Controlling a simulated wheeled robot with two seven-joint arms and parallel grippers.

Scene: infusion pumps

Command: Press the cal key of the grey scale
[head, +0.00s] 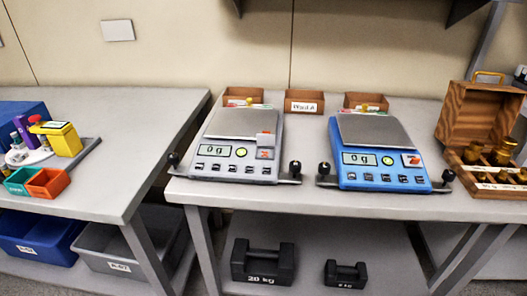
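The grey scale (238,138) stands on the right-hand table, left of the blue scale (374,155). Its metal pan (236,122) is empty and its display (214,150) reads 0 g. A row of several small dark keys (234,169) runs along its front edge; their labels are too small to read, so I cannot tell which is the cal key. A small grey piece (266,139) and an orange-marked label (265,154) sit at its right side. Neither of my grippers is in view.
The blue scale also reads 0 g. Black knobs (295,168) flank the scales. Small wooden boxes (304,101) stand behind them. An open wooden weight case (482,125) is at the right. Black weights (263,263) lie on the lower shelf.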

